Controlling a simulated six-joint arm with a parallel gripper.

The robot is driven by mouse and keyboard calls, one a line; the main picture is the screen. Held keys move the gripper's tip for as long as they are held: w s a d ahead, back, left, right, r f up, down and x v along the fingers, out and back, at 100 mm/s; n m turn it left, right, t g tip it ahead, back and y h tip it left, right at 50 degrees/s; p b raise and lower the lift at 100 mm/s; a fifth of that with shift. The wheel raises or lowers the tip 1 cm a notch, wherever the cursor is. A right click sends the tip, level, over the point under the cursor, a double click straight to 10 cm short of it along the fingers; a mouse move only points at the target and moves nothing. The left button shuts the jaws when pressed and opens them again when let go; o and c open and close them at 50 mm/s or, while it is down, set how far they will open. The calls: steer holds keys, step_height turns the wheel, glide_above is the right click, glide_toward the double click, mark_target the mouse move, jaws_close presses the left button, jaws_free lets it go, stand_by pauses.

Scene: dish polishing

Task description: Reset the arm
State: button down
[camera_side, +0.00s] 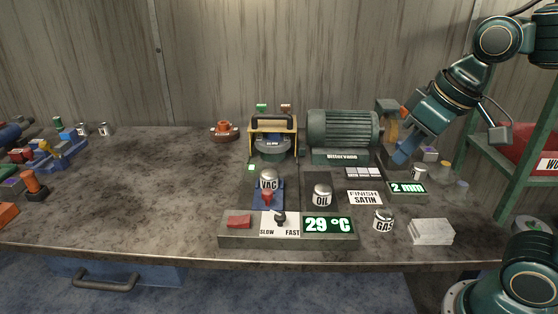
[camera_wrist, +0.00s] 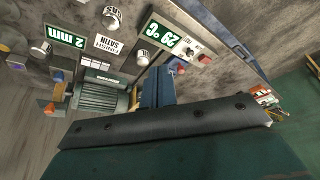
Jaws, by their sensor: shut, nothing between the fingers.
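My gripper (camera_side: 402,157) hangs at the right of the bench, with its blue fingers pointing down beside the motor's orange polishing wheel (camera_side: 391,128). The fingers are shut and hold nothing. In the wrist view the shut fingers (camera_wrist: 158,85) point up toward the bench parts. In the side view the gripper is just above the "2 mm" display (camera_side: 406,188) area; I cannot tell whether it touches anything.
The green motor (camera_side: 343,130) stands behind the "FINISH SATIN" card (camera_side: 365,198). A control panel (camera_side: 290,230), "VAC" unit (camera_side: 268,185), "OIL" can (camera_side: 321,194) and "GAS" can (camera_side: 383,219) sit in front. A green rack (camera_side: 480,155) stands right. The bench's left middle is clear.

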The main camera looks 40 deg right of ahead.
steer(key=s+d+f, duration=0.1)
steer(key=s+f, duration=0.1)
steer(key=s, duration=0.3)
steer(key=shift+s+d+f+t, duration=0.15)
steer(key=shift+s+f+t, duration=0.15)
steer(key=shift+t, duration=0.1)
